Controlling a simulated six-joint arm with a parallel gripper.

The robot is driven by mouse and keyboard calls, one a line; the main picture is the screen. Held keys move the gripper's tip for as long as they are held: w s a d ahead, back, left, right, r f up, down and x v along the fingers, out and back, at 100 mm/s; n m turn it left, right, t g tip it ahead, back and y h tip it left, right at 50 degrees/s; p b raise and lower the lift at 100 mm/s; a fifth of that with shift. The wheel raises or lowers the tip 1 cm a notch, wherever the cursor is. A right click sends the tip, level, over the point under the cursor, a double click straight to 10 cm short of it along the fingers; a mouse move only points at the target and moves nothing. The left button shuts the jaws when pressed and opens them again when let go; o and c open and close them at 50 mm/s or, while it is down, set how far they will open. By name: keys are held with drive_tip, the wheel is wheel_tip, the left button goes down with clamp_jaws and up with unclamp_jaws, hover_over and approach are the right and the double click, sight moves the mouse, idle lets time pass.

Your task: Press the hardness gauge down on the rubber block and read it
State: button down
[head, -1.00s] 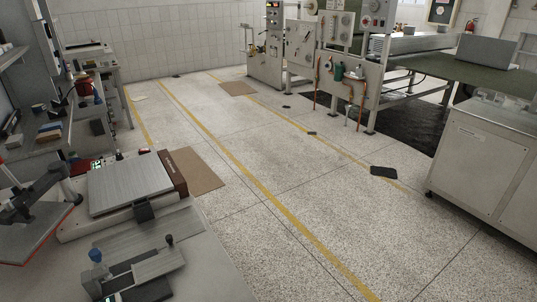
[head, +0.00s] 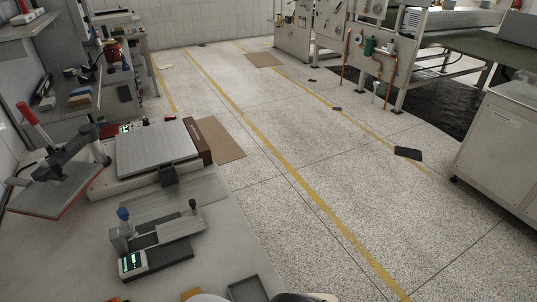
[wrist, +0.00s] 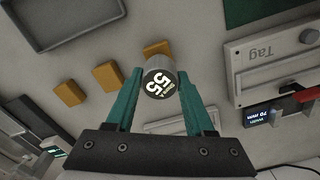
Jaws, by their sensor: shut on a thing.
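In the wrist view my gripper (wrist: 160,90) has two teal fingers shut on a grey cylinder (wrist: 158,84), which I take to be the hardness gauge. Its dark round face reads "55" in large white figures, with smaller marks I cannot make out. A yellow-orange block (wrist: 157,48) lies just beyond the gauge, partly hidden by it. Two more such blocks, a middle one (wrist: 106,77) and a left one (wrist: 69,92), lie on the grey table. I cannot tell which block is the rubber block, or whether the gauge touches one. My gripper is not clearly visible in the head view.
A shallow grey tray (wrist: 40,45) lies at the upper left of the wrist view. A device with a "70 mm" display (wrist: 262,117) stands at the right, below a green mat (wrist: 258,10). In the head view, a device with a lit display (head: 133,262) stands on the table.

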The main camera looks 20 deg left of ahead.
drive_tip(key=shift+f, duration=0.35)
idle(1.8)
drive_tip(key=shift+c, duration=1)
unclamp_jaws()
drive_tip(key=shift+r, duration=0.1)
wheel_tip(320, 180, up, 16)
drive_tip(key=w+d+m+y, duration=0.1)
drive_tip(key=d+m, duration=2)
drive_tip(key=m, duration=0.6)
drive_tip(key=shift+w+d+f+y, duration=0.2)
drive_tip(key=shift+d+y, duration=0.2)
